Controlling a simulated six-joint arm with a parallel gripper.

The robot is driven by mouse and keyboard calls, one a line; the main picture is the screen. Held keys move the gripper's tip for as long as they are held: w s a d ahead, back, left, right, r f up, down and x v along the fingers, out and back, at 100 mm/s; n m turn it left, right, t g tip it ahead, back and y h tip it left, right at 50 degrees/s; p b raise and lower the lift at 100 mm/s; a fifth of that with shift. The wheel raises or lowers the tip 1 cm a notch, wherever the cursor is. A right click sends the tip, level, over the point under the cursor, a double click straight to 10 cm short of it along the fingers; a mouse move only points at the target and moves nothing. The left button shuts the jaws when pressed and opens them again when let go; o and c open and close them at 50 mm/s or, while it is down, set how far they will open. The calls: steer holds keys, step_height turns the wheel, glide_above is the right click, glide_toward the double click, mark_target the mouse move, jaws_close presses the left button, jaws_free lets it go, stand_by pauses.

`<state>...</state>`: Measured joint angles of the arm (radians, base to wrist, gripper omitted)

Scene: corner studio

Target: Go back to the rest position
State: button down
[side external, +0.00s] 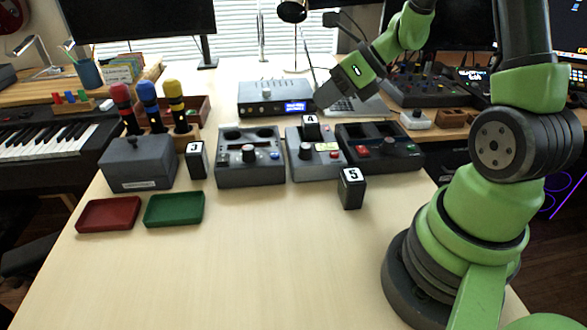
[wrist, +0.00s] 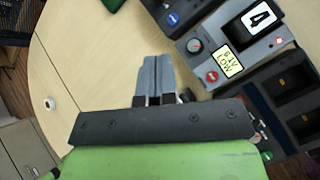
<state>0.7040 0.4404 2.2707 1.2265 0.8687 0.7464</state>
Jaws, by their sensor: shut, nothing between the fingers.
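My gripper (side external: 320,104) hangs over the back of the table in the side view, above and just behind the middle grey device (side external: 303,170). Its fingertips are hard to make out there. In the wrist view its two grey fingers (wrist: 154,70) are pressed together with nothing between them. A dark block marked 4 (side external: 311,128) sits in the middle device; it also shows in the wrist view (wrist: 258,17), right of the fingers. The fingers appear apart from the devices.
Block 3 (side external: 197,160) stands beside the grey lidded box (side external: 138,164), and block 5 (side external: 352,189) stands in front of the right device (side external: 390,152). Red (side external: 108,213) and green (side external: 174,208) trays lie left. The front table (side external: 250,265) is clear.

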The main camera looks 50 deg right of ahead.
steer(key=s+a+r+n+g, duration=0.2)
steer(key=s+a+r+n, duration=0.3)
steer(key=a+r+n, duration=0.65)
steer(key=s+n+h, duration=0.1)
steer(key=s+n, duration=0.3)
steer(key=n, duration=0.5)
steer(key=s+r+n+t+h, duration=0.1)
steer(key=s+n, duration=0.4)
steer(key=n, duration=0.4)
steer(key=shift+a+r+h, duration=0.15)
steer(key=shift+a+h, duration=0.15)
